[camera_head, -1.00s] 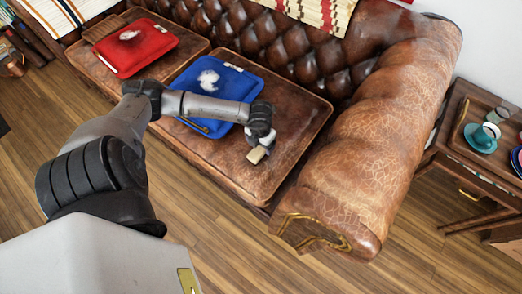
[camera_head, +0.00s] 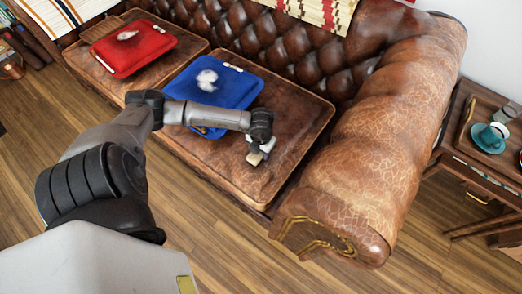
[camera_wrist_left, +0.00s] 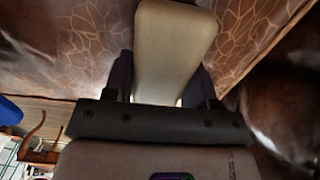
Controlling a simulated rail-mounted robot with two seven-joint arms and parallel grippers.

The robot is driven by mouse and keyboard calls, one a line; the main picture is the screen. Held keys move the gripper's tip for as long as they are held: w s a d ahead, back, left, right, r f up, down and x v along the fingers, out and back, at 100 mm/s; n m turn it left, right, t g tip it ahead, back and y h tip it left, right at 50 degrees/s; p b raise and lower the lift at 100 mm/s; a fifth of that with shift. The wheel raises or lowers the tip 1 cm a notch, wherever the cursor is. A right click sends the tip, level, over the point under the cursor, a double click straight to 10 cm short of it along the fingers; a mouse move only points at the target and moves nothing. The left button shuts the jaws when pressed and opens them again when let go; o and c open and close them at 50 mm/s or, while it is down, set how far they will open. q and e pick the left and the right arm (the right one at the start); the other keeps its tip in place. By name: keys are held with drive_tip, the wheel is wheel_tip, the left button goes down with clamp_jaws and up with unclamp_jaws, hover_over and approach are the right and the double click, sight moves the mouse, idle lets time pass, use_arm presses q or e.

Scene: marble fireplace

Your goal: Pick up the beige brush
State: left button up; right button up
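The beige brush (camera_head: 255,158) is at the front right seat cushion of the brown leather sofa, below my left gripper (camera_head: 262,148) in the head view. In the left wrist view the pale brush (camera_wrist_left: 172,45) stands large between the two dark fingers of my left gripper (camera_wrist_left: 162,82). The fingers lie close against both sides of it, and the gripper appears shut on it. The brush's lower side is hidden, and I cannot tell whether it touches the cushion. My right gripper is not in view.
A blue cushion (camera_head: 232,90) with white fluff (camera_head: 207,78) lies left of the brush, and a red cushion (camera_head: 118,52) farther left. The sofa's thick armrest (camera_head: 365,160) rises to the right. A side table with a teal cup (camera_head: 492,134) stands beyond it.

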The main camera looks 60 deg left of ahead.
use_arm(q)
drive_tip(key=c, duration=0.4)
drive_tip(key=shift+c, duration=0.2)
drive_tip(key=shift+r+p, duration=0.4)
drive_tip(key=shift+r, duration=0.1)
wheel_tip(320, 180, up, 3)
drive_tip(key=shift+r+p, duration=0.2)
drive_tip(key=shift+p, duration=1)
drive_tip(key=w+d+r+p, duration=0.4)
drive_tip(key=d+r+p, duration=0.1)
drive_tip(key=d, duration=0.5)
drive_tip(key=shift+w+d+r, duration=0.3)
drive_tip(key=shift+d+r, duration=0.1)
drive_tip(key=shift+r, duration=0.4)
